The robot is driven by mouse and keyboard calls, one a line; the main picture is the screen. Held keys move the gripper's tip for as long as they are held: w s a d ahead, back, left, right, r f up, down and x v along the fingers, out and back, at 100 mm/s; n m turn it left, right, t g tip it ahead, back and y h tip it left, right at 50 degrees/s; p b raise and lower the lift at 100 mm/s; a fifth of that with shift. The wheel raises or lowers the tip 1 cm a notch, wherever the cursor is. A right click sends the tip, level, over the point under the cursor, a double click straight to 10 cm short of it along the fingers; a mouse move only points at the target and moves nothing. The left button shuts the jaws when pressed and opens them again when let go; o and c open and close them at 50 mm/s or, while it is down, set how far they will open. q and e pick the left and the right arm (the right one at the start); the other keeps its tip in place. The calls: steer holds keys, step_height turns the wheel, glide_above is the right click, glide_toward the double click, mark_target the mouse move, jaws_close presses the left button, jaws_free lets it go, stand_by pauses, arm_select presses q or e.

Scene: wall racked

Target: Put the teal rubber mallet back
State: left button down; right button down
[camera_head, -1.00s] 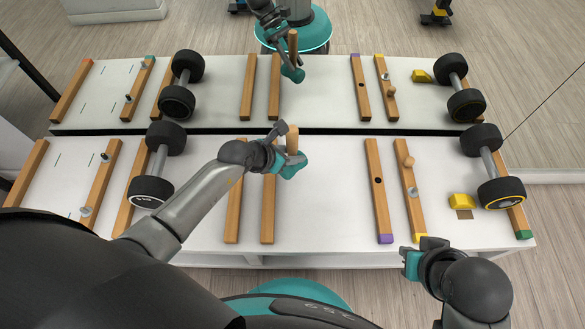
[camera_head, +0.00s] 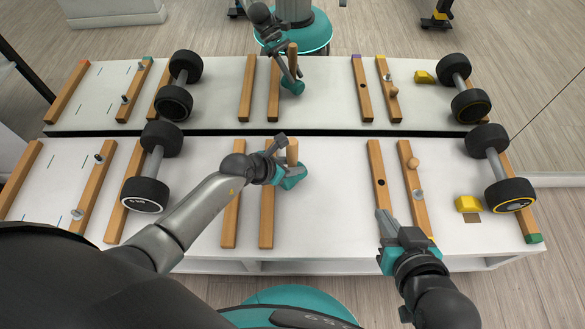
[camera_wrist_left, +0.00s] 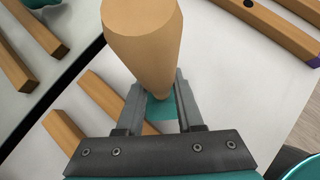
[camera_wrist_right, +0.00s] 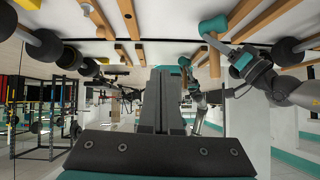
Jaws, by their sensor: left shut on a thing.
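The teal rubber mallet shows its wooden handle (camera_head: 292,150) upright and its teal head (camera_head: 293,177) low, near the white board. My left gripper (camera_head: 277,160) is shut on the mallet. In the left wrist view the handle (camera_wrist_left: 143,40) rises between the fingers, with a bit of teal beneath. The right wrist view shows the handle (camera_wrist_right: 214,62) and teal head (camera_wrist_right: 213,25) too. I cannot tell whether the head touches the board. My right gripper (camera_head: 385,225) is empty at the front edge, its fingers together, beside the purple-ended bar.
Two bare wooden bars (camera_head: 267,205) lie left of the mallet. A holed bar (camera_head: 379,165) and a knobbed bar (camera_head: 408,170) lie right. Dumbbells (camera_head: 152,165) (camera_head: 498,168) rest at both sides; a yellow block (camera_head: 468,203) sits right. A mirror behind repeats everything. The middle board is clear.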

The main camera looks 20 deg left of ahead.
arm_select(q)
steer(key=shift+f+b, duration=0.3)
steer(key=shift+f, duration=0.2)
arm_select(e)
steer(key=shift+w+a+r+t+y, duration=0.15)
steer(key=shift+a+t+y, duration=0.1)
steer(key=shift+a+t, duration=0.15)
steer(key=shift+w+a+r+t+y, duration=0.1)
steer(key=shift+w+a+t+y, duration=0.05)
steer(key=shift+a+t+y, duration=0.2)
arm_select(q)
steer(key=shift+f, duration=0.15)
arm_select(e)
steer(key=shift+a, duration=0.1)
arm_select(q)
steer(key=c, duration=0.5)
jaws_free()
steer(key=shift+c, duration=0.2)
